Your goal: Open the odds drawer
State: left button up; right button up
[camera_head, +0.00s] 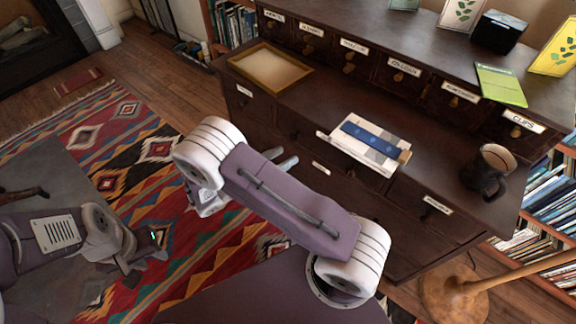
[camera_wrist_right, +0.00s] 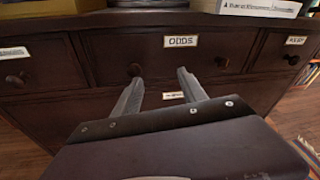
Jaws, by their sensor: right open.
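The odds drawer (camera_wrist_right: 180,58) is in the middle of the dark wooden desk front in the right wrist view, with a white ODDS label (camera_wrist_right: 180,41). It looks shut, flush with the front. It has two round knobs, one left (camera_wrist_right: 134,69) and one right (camera_wrist_right: 222,61). My right gripper (camera_wrist_right: 160,82) is open and empty in front of this drawer. Its left fingertip is just below the left knob in the picture; I cannot tell whether they touch. In the head view it shows (camera_head: 284,160) beside the desk front. My left gripper (camera_head: 152,248) is over the rug, its fingers unclear.
A stack of books (camera_head: 368,142) lies at the desk's front edge above the drawer. A tray (camera_head: 270,66) and a dark mug (camera_head: 487,172) stand on the desk. A lamp base (camera_head: 452,292) is on the floor at right. The patterned rug (camera_head: 160,150) is clear.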

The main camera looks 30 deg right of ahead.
aim_at(292, 139)
jog(key=w+a+f+n+t+b, duration=0.1)
jog(key=w+a+f+n+t, duration=0.2)
jog(key=shift+h, duration=0.4)
jog(key=b+x, duration=0.3)
jog(key=x, duration=0.4)
jog(key=shift+w+d+r, duration=0.1)
jog(key=shift+d+r, duration=0.05)
jog(key=shift+d, duration=0.25)
jog(key=shift+w+d+r, duration=0.15)
jog(key=shift+w+d, duration=0.15)
jog(key=shift+d, duration=0.3)
pick_arm(q)
notch_tip(292, 139, down, 6)
pick_arm(e)
grip_shut()
pick_arm(q)
jog(key=shift+f, duration=0.1)
